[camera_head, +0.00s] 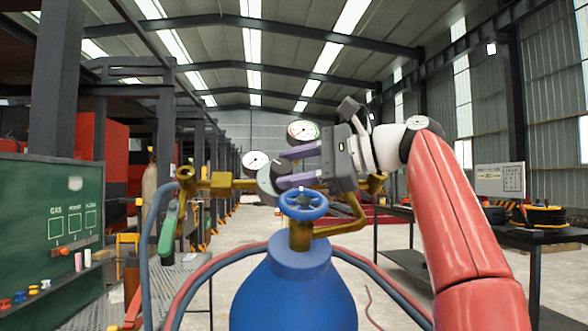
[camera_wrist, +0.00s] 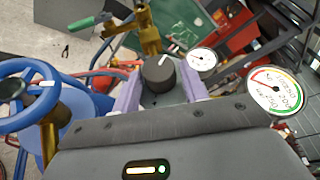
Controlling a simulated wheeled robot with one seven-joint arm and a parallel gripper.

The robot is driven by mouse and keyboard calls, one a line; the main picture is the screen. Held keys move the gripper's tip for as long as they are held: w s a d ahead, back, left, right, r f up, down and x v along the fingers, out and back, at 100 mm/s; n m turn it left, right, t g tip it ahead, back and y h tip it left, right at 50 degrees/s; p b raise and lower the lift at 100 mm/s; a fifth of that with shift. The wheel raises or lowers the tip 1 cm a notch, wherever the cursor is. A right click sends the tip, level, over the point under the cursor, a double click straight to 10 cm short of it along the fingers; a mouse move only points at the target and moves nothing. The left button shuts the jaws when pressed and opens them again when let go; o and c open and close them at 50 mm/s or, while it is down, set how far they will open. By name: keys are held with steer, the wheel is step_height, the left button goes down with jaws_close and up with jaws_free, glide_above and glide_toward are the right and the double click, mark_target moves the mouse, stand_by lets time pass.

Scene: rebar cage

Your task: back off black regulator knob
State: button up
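In the camera_head view my gripper (camera_head: 279,169) reaches left to the round grey-green regulator body (camera_head: 266,181), above and left of the blue valve wheel. The knob is largely hidden there by the fingers.
The blue wheel (camera_head: 303,204) tops the blue cylinder (camera_head: 293,291) just below my gripper. Two gauges (camera_head: 256,161) (camera_head: 303,131) sit close by. Brass pipework (camera_head: 221,182) with a green lever (camera_head: 168,235) lies left. Hoses loop around the cylinder. A dark table (camera_head: 540,236) stands right.

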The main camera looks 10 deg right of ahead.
steer(key=shift+o, duration=1.4)
steer(key=shift+f, duration=0.1)
steer(key=shift+s+a+m, duration=0.1)
steer(key=shift+m, duration=0.2)
